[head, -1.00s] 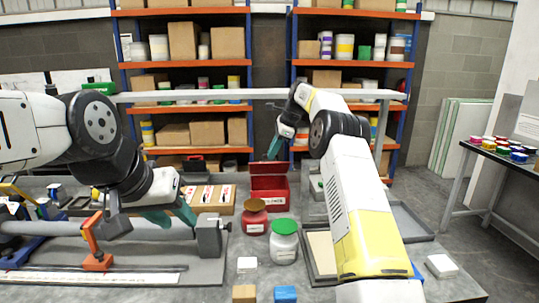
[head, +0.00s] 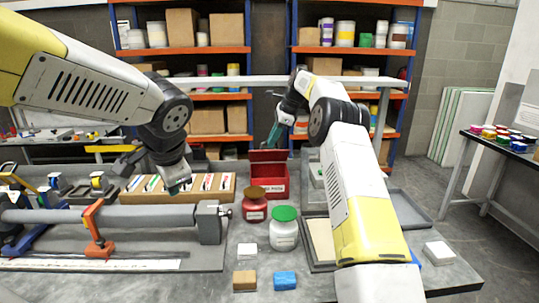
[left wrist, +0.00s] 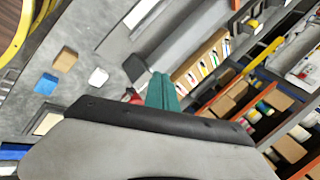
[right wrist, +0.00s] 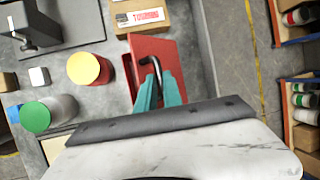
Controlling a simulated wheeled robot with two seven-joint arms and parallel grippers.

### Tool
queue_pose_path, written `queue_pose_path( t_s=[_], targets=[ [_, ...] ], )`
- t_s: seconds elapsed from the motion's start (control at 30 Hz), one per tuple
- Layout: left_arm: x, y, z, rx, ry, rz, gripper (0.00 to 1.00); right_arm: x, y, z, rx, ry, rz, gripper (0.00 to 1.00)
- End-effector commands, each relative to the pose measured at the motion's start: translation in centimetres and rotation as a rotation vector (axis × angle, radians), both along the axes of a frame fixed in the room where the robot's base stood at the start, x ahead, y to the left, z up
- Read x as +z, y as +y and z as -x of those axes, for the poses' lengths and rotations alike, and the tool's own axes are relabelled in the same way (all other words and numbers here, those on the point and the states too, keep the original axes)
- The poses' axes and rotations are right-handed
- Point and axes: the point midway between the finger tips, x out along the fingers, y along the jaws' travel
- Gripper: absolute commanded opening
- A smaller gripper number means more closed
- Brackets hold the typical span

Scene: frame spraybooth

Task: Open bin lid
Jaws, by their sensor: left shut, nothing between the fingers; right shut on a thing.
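The red bin (head: 268,191) stands on the bench beyond the jars, with a white label on its front. Its red lid (head: 268,156) is tilted up at the back, and the dark inside shows below it. In the right wrist view the red lid (right wrist: 165,51) has a dark hooked handle (right wrist: 150,62). My right gripper (head: 272,142) is shut on the handle; its teal fingers (right wrist: 158,90) sit on either side of it. My left gripper (head: 175,187) is shut and empty above the bench at left; its fingers (left wrist: 162,90) are together.
A red jar (head: 255,207) with a brown lid and a white jar (head: 284,232) with a green lid stand in front of the bin. A cardboard tray (head: 200,194) lies left of it. A grey pipe (head: 140,216) and clamps fill the bench's left. Shelves (head: 225,88) stand behind.

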Motion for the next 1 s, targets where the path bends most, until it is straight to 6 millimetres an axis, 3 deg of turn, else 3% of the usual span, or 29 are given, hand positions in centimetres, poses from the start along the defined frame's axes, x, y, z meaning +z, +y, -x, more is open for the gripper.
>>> queue_pose_path(
  t_s=[0.17,0.27,0.5,0.6,0.73,0.83,1.0],
  targets=[
    [-0.5,-2.2,-6.8,-0.4,0.022,-0.387,0.0,-0.7,-0.2,0.0,-0.001,0.006,0.007,0.0],
    [-0.8,-4.6,-10.6,-0.628,0.023,-0.597,0.0,-0.7,-0.2,0.0,-0.001,0.006,0.007,0.0],
    [-2.8,-14.0,-18.0,-1.162,-0.011,-1.07,0.0,-0.7,-0.2,-0.1,-0.001,0.006,0.007,0.0],
    [-3.9,-18.0,-19.7,-1.338,-0.039,-1.225,0.0,-0.7,-0.2,-0.1,-0.001,0.006,0.007,0.0],
    [-5.2,-22.0,-20.7,-1.494,-0.072,-1.366,0.0,-0.7,-0.2,-0.1,-0.001,0.006,0.007,0.0],
    [-5.7,-23.7,-21.1,-1.557,-0.09,-1.427,0.0,-0.7,-0.2,-0.1,-0.001,0.006,0.007,0.0],
    [-6.5,-24.4,-22.1,-1.585,-0.098,-1.455,0.0,-0.7,-0.2,0.0,-0.001,0.006,0.007,0.0]
  ],
)
